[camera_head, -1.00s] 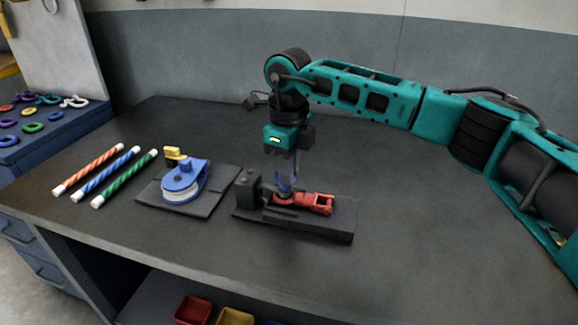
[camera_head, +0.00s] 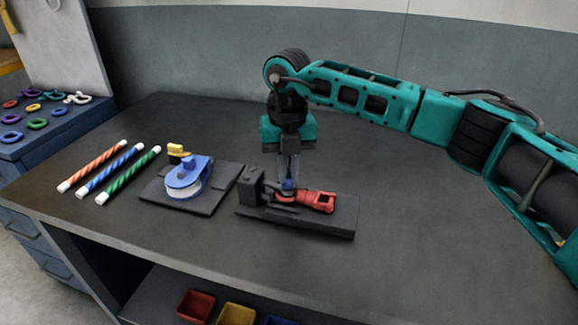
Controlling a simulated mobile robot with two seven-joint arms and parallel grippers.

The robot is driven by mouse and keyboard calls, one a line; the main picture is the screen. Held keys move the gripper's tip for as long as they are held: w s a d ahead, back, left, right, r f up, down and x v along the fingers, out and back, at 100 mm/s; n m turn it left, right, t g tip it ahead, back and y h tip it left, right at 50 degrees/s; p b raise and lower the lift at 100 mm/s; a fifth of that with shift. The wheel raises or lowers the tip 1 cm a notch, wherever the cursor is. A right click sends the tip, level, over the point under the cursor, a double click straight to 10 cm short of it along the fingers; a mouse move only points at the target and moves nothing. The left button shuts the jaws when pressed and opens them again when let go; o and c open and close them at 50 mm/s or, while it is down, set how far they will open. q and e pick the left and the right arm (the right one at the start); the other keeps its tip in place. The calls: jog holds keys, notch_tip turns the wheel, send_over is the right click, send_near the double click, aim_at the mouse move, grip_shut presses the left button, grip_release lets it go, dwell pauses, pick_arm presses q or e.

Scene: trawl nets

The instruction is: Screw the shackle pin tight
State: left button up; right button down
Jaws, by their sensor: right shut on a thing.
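My right gripper (camera_head: 288,180) points straight down over the dark fixture (camera_head: 340,221) on the bench. It is shut on a small blue part, which looks like the shackle pin (camera_head: 288,185). The pin stands upright at the left end of the red shackle piece (camera_head: 318,200), which lies flat on the fixture beside its black block (camera_head: 250,187). The fingers partly hide the pin, and how deep it sits cannot be seen. My left gripper is not in view.
Striped rods (camera_head: 110,168) lie further left. Coloured rings and shackles lie on a blue cabinet (camera_head: 62,140). The bench (camera_head: 440,240) is clear at right.

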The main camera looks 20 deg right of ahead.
jog(key=m, duration=0.3)
jog(key=shift+w+a+r+m, duration=0.1)
jog(key=shift+w+r+m, duration=0.1)
jog(key=shift+r+m, duration=0.2)
jog(key=m+p, duration=0.1)
jog(key=m, duration=0.2)
jog(key=shift+w+a+m, duration=0.1)
jog(key=shift+m, duration=0.2)
jog(key=m+p, duration=0.1)
jog(key=m, duration=0.2)
jog(key=shift+w+m, duration=0.1)
jog(key=shift+m, duration=0.3)
jog(key=m, duration=0.3)
jog(key=shift+w+a+m+p, duration=0.1)
jog(key=shift+w+m+p, duration=0.05)
jog(key=shift+m+p, duration=0.2)
jog(key=m, duration=0.3)
jog(key=shift+w+p, duration=0.15)
jog(key=shift+p, duration=0.2)
jog(key=shift+w+f+m, duration=0.1)
jog(key=shift+m, duration=2.35)
